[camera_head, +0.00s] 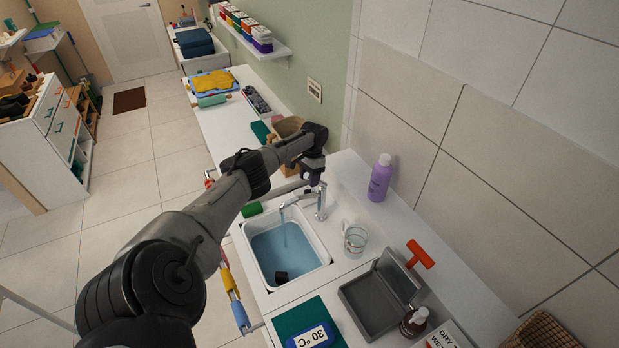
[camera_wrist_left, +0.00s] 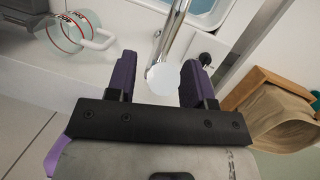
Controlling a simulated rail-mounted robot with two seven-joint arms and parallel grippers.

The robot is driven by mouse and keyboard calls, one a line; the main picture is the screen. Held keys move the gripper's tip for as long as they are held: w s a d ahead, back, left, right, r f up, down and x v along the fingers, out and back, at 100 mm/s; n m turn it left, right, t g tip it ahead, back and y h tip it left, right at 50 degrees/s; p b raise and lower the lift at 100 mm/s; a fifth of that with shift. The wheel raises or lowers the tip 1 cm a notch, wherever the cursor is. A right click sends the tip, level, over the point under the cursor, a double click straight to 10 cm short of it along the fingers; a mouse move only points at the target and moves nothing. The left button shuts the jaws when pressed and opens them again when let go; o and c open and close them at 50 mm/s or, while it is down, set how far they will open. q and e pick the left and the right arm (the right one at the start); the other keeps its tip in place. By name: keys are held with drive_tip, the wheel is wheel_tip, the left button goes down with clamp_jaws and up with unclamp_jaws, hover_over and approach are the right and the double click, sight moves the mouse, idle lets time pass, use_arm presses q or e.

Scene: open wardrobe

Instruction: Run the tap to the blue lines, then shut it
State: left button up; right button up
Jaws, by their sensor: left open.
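The chrome tap (camera_head: 321,203) stands at the back of the white sink (camera_head: 325,240). A thin stream of water (camera_head: 284,234) falls from its spout into bluish water (camera_head: 272,247) in the basin. Blue lines cannot be made out. My left gripper (camera_head: 313,178) is above the tap, pointing down. The spout (camera_wrist_left: 176,30) runs away toward the sink (camera_wrist_left: 203,12). My right gripper is not in view.
A glass jug (camera_head: 355,241) stands right of the sink, a purple bottle (camera_head: 380,178) by the wall. A grey open box (camera_head: 375,298) and an orange-red T-shaped handle (camera_head: 420,255) are nearer.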

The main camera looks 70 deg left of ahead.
use_arm(q)
drive_tip(key=b+v, duration=0.2)
drive_tip(key=v, duration=1.1)
drive_tip(key=shift+r, duration=0.35)
